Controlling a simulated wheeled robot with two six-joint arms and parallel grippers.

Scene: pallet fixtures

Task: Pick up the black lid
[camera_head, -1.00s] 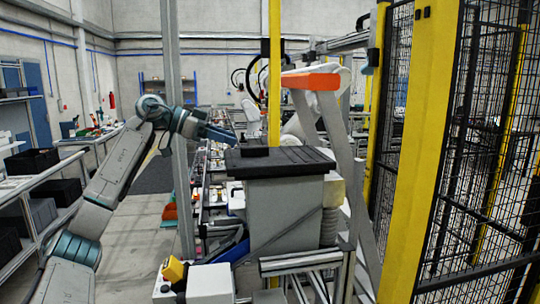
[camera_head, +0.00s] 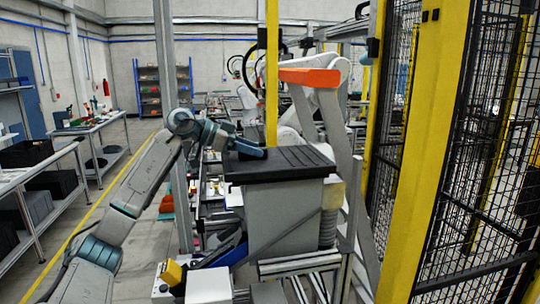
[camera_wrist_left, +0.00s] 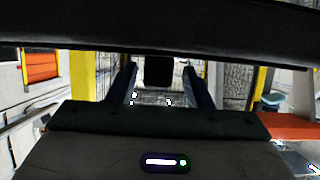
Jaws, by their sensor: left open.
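The black lid (camera_head: 290,165) is a flat ribbed slab lying level on top of the grey box (camera_head: 282,212) in the head view. A small raised black part sits near its far left edge, now mostly hidden by my gripper. My left gripper (camera_head: 252,150) reaches in from the left, low over that edge of the lid. In the left wrist view its two fingers (camera_wrist_left: 160,88) stand apart, with a dark block (camera_wrist_left: 158,70) showing between them. I cannot tell whether the fingers touch the lid. My right gripper is not in view.
A yellow post (camera_head: 272,75) rises behind the lid. A white arm with an orange bar (camera_head: 308,77) stands behind it to the right. A yellow fence post (camera_head: 425,150) and black mesh close off the right. Shelves with dark bins (camera_head: 50,185) stand at the left.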

